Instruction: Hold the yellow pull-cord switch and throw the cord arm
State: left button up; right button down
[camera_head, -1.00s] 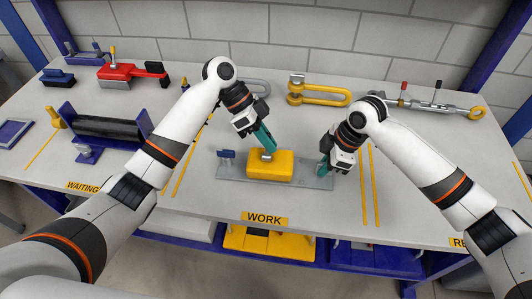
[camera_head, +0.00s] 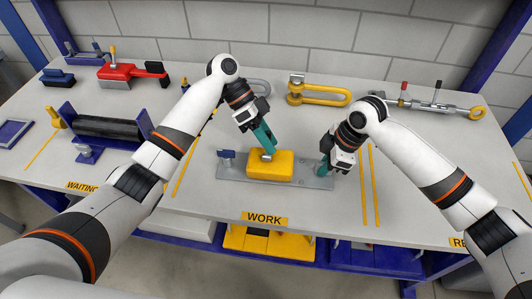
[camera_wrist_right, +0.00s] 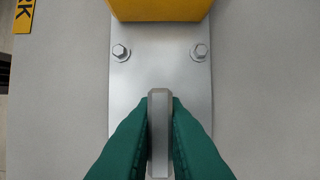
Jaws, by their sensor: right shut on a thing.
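The yellow pull-cord switch (camera_head: 270,167) sits on a grey metal base plate (camera_head: 232,172) in the middle of the bench. A small metal piece (camera_head: 267,156) shows on top of its body, and a small blue part (camera_head: 226,154) stands at the plate's left end. My left gripper (camera_head: 270,146) has its teal fingertips just above and behind the metal piece; contact and finger gap are unclear. My right gripper (camera_head: 323,170) is at the plate's right end. In the right wrist view its teal fingers (camera_wrist_right: 160,135) are shut on an upright grey metal tab (camera_wrist_right: 159,122).
The WORK label (camera_head: 265,218) is at the front edge. A black roller (camera_head: 108,128) in a blue frame and a red device (camera_head: 130,75) stand left. A yellow shackle (camera_head: 318,94) and a turnbuckle-like rod (camera_head: 435,104) lie behind. Bare bench lies in front of the plate.

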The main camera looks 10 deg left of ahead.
pick_arm(q)
jog(key=w+a+r, duration=0.2)
jog(key=a+r, duration=0.1)
jog(key=r, duration=0.5)
jog(key=w+a+r, duration=0.2)
jog(key=a+r, duration=0.2)
jog(key=r, duration=0.5)
dwell(0.5)
pick_arm(e)
jog(key=c, duration=1.4)
grip_release()
pick_arm(q)
jog(key=shift+f, duration=0.1)
pick_arm(e)
jog(key=shift+r, duration=0.1)
